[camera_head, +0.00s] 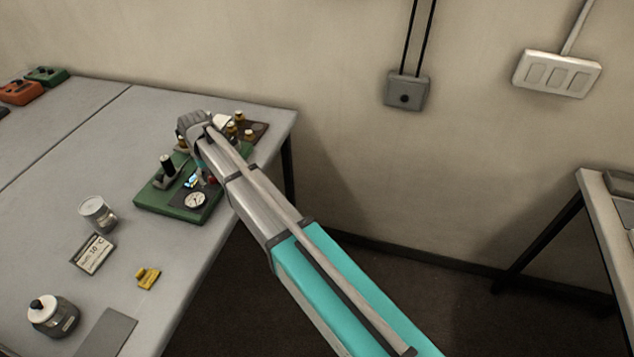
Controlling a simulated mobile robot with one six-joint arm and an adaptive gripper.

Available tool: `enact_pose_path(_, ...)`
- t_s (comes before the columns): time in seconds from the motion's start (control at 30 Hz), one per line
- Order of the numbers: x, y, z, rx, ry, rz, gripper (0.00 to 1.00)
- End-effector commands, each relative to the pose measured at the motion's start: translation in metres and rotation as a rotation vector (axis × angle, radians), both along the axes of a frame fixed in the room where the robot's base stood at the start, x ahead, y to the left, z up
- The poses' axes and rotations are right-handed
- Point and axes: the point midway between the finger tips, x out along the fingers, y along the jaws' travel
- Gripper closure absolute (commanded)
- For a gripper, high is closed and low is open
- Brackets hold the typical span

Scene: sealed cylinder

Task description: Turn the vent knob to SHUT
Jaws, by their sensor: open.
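A green apparatus base (150,199) stands near the right edge of the grey table, with an upright black-topped cylinder (167,165) and a round white dial gauge (195,200) on it. Several brass fittings (239,117) show behind my arm, at the table's far right corner. I cannot tell which part is the vent knob, and no SHUT mark is legible. My gripper (193,124) is over the far part of the apparatus. It is open, but its fingertips are not clear, and I cannot tell whether it touches anything. My arm hides part of the apparatus.
On the table (60,175) are a glass jar (97,214), a "10 °C" card (93,254), a small yellow piece (148,277) and a white-lidded jar (53,315). Orange (20,92) and green (46,75) boxes sit far left. The wall is close behind.

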Motion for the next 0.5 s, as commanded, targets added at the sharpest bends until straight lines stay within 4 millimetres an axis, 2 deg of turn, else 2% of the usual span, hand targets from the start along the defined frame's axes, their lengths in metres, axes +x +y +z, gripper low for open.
enact_pose_path(0.5,0.0,0.0,0.0,0.0,0.0,-0.341,0.27)
